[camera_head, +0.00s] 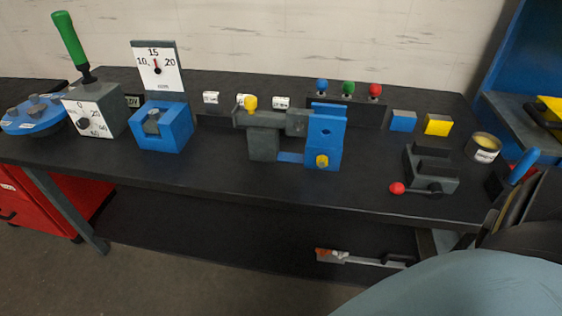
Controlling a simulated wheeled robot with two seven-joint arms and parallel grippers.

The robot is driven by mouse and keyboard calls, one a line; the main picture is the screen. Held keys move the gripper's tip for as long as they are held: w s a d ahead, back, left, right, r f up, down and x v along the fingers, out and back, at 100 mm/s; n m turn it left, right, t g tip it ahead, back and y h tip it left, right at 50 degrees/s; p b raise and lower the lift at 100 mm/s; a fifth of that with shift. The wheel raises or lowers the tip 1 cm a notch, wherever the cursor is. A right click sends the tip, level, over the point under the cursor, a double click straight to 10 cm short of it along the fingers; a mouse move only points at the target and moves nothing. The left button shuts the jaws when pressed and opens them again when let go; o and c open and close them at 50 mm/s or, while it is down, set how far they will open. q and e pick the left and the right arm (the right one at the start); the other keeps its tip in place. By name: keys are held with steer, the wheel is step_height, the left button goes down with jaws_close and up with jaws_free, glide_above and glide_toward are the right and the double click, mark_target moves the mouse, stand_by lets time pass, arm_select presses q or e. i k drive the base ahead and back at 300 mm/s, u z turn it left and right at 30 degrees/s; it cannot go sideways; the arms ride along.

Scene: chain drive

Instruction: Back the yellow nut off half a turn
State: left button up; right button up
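The yellow nut (321,161) sits low on the front face of an upright blue block (325,130) in the middle of the bench. A grey bracket (264,140) stands just left of the block, and a blue strip (290,157) joins them at the base. A second yellow piece, a round knob (250,103), sits on top of the grey bracket's left end. Neither of my grippers shows in the head view. Nothing is touching the nut.
The black bench (220,175) is clear in front of the block. A blue holder (162,128) with a dial stands to the left. A grey fixture with a red-knobbed lever (397,188) and a round tin (484,148) stand to the right. Coloured buttons (348,89) line the back.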

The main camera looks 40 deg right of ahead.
mark_target(321, 160)
steer(key=u, duration=0.35)
steer(key=i, duration=1.35)
steer(key=z, duration=3.65)
